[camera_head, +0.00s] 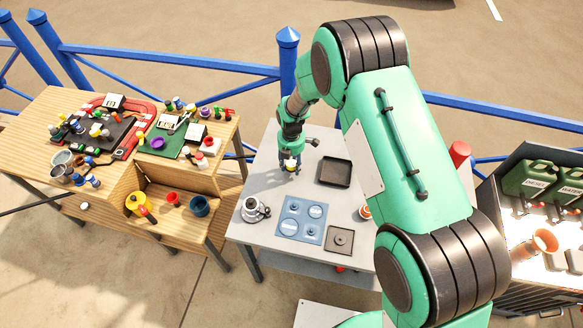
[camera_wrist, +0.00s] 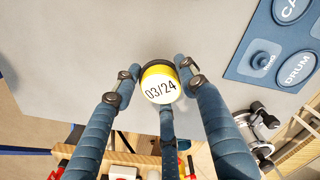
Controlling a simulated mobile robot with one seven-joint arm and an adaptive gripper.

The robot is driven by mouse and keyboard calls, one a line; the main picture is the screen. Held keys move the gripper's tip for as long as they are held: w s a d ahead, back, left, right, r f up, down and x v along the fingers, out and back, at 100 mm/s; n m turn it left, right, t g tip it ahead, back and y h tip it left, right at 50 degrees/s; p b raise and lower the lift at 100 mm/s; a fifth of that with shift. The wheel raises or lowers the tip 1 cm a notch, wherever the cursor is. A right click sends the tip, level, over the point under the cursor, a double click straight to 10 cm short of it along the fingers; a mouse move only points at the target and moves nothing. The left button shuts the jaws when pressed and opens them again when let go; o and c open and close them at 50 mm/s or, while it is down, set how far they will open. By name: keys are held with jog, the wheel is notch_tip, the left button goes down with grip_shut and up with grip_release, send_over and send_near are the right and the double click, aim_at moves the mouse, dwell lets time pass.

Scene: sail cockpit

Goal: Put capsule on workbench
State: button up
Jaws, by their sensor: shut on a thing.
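The capsule (camera_wrist: 160,87) is a short cylinder with a white end marked 03/24, a yellow band and a dark rim. My gripper (camera_wrist: 160,80) is shut on it, with blue fingers around its sides. In the head view my gripper (camera_head: 290,163) points down over the grey table (camera_head: 262,172), near its far left part. The capsule (camera_head: 290,167) shows there as a small pale and yellow spot under the fingers. I cannot tell whether it touches the tabletop. A wooden workbench (camera_head: 72,197) stands to the left of the grey table.
On the grey table are a black tray (camera_head: 334,172), a blue labelled mat (camera_head: 302,220), a silver fitting (camera_head: 252,210) and a small grey tray (camera_head: 340,240). The wooden workbench is crowded with small parts. A blue railing (camera_head: 180,59) runs behind. Bare tabletop surrounds my gripper.

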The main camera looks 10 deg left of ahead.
aim_at(292, 163)
jog(key=shift+f, duration=1)
jog(key=shift+f, duration=0.2)
jog(key=o, duration=1.2)
jog(key=shift+r, duration=0.15)
notch_tip(292, 163, up, 12)
jog(key=shift+r, duration=0.1)
